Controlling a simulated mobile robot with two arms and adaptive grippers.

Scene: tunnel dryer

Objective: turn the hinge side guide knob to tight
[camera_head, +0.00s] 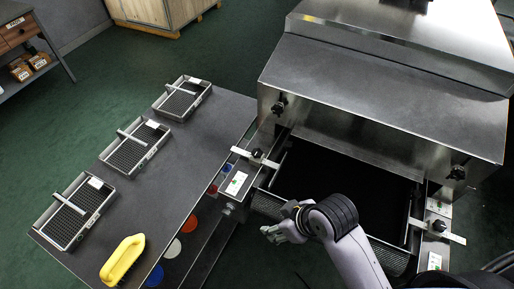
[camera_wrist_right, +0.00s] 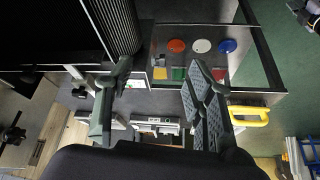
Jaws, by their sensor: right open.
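The dryer has two side guides with black knobs at its belt mouth. One knob (camera_head: 256,154) sits on a pale bar at the left, and the other knob (camera_head: 439,226) on a pale bar at the right. I cannot tell which is the hinge side, nor how tight either is. My right gripper (camera_head: 272,234) is in front of the belt mouth, below and right of the left knob, apart from it. In the right wrist view its fingers (camera_wrist_right: 158,95) are spread with nothing held between them. My left gripper is not in view.
Two more black knobs (camera_head: 279,106) (camera_head: 457,173) are on the hood front. The black belt (camera_head: 345,185) lies between the guides. A grey table (camera_head: 185,165) at left carries mesh trays (camera_head: 183,98) and a yellow handle (camera_head: 122,260). Coloured discs (camera_wrist_right: 201,45) are on a lower shelf.

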